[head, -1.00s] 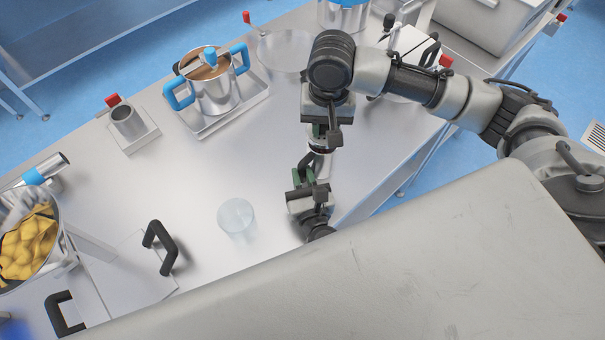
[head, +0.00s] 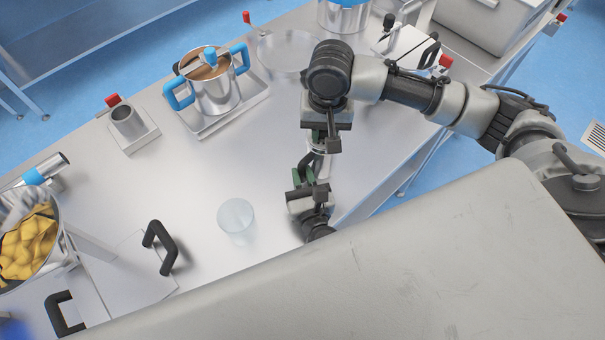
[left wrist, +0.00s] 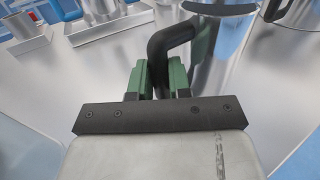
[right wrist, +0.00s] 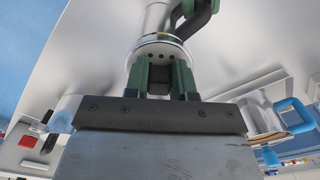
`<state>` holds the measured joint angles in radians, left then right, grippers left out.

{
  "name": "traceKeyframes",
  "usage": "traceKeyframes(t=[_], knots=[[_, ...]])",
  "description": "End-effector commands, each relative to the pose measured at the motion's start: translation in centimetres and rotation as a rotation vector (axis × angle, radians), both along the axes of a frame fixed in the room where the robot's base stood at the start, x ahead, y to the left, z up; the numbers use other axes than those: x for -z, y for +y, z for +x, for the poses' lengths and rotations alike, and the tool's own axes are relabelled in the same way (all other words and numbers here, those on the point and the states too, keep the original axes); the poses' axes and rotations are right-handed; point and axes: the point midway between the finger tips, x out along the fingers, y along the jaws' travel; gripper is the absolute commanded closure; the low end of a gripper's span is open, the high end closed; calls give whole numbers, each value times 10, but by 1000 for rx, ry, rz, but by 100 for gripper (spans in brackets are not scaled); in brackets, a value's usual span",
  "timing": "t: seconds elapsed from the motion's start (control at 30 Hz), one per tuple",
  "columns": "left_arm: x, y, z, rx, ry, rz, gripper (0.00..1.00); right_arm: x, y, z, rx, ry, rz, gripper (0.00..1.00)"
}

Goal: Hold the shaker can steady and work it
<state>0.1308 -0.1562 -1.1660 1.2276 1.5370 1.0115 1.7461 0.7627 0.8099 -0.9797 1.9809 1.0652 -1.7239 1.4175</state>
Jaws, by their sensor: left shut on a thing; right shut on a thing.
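The shaker can (head: 321,160) is silver, with a holed end (right wrist: 160,50) and a black loop handle (left wrist: 172,38). In the head view it is mostly hidden between my two grippers. My left gripper (head: 304,172) is shut on the black handle, which shows between its green fingers (left wrist: 163,78). The can's shiny body (left wrist: 218,65) is just right of the handle in the left wrist view. My right gripper (head: 322,137) is above it in the head view. Its green fingers (right wrist: 160,78) are shut on a small dark part beside the can's holed end.
A clear cup (head: 237,217) stands left of my left gripper. A blue-handled pot (head: 214,92) sits on a tray, with a small red-tabbed cup holder (head: 128,125) nearby. A pot of yellow snacks (head: 30,240) is at far left. The middle of the table is clear.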

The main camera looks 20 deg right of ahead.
Motion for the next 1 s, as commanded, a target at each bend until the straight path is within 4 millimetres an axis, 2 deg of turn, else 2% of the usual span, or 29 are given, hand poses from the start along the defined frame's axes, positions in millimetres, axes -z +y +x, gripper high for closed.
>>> traceKeyframes(t=[1.0], knots=[[1, 0, 0, 0, 1, 1, 100, 10, 0, 0, 0, 1, 0, 98]])
